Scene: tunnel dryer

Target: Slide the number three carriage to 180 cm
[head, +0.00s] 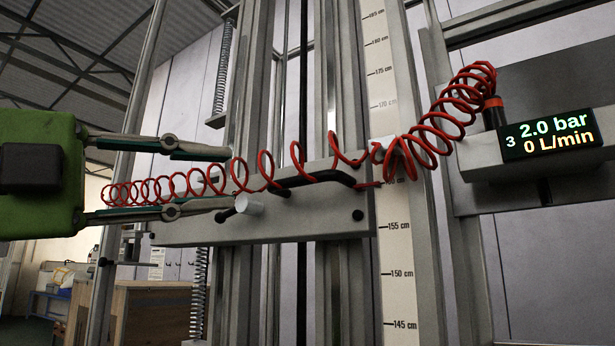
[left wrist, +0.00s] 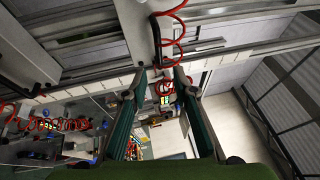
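The carriage (head: 300,226) is a grey horizontal plate with a black handle (head: 315,181) and a pale round knob (head: 250,205). Its right end is beside the white scale (head: 398,265), around the partly hidden 160 cm mark, below 180 cm. The display (head: 550,135) reads 3, 2.0 bar and 0 L/min. My left gripper (head: 232,178) is open, its two fingers apart at the carriage's left part, with red hose coils between or in front of them. In the left wrist view its fingers (left wrist: 160,74) are also apart. I cannot tell whether they touch anything. My right gripper is not in view.
Vertical rails and springs (head: 223,70) stand behind. A wooden cabinet (head: 150,310) stands at the lower left. In the left wrist view, more red coils (left wrist: 62,124) hang at left.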

